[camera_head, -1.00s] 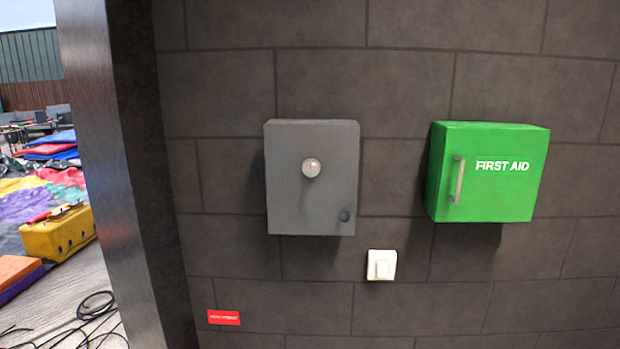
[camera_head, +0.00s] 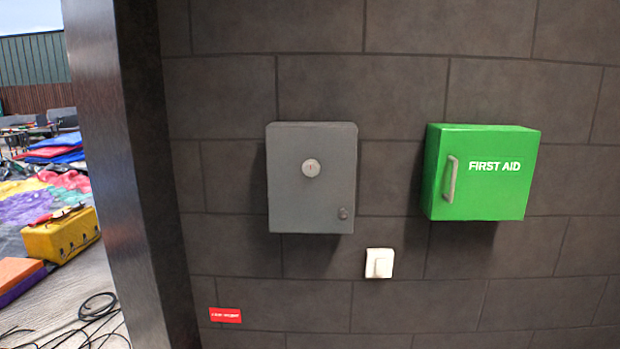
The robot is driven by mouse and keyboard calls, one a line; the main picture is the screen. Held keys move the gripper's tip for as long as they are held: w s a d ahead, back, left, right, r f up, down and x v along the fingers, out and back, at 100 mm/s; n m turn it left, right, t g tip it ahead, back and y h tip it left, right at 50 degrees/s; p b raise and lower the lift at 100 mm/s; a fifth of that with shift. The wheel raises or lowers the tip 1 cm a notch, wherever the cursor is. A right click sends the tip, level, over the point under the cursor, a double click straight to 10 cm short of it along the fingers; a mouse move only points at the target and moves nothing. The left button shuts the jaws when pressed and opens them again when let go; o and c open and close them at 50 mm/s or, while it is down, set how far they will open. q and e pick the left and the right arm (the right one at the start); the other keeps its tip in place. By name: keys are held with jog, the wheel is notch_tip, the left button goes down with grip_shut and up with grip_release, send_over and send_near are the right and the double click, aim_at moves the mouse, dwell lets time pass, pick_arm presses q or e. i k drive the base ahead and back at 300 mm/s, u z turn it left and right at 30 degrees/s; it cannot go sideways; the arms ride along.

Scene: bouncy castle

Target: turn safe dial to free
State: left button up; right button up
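A grey safe (camera_head: 312,210) is mounted on the dark block wall, left of the middle of the head view. Its door looks shut. A round silvery dial (camera_head: 311,168) sits on the upper middle of its front; its markings are too small to read. A small dark round knob (camera_head: 343,213) is at the lower right of the front. Neither of my grippers is in view, and nothing touches the dial.
A green first aid box (camera_head: 480,172) with a handle hangs to the right. A white switch (camera_head: 379,263) and a red label (camera_head: 225,315) are lower on the wall. A dark post (camera_head: 125,170) stands left; beyond it are a yellow case (camera_head: 60,236) and cables (camera_head: 95,308).

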aim_at(311, 168)
jog(key=k, duration=1.1)
jog(key=u, duration=0.25)
jog(key=i, duration=0.35)
jog(key=u, duration=0.75)
jog(key=i, duration=1.6)
jog(key=z, duration=0.55)
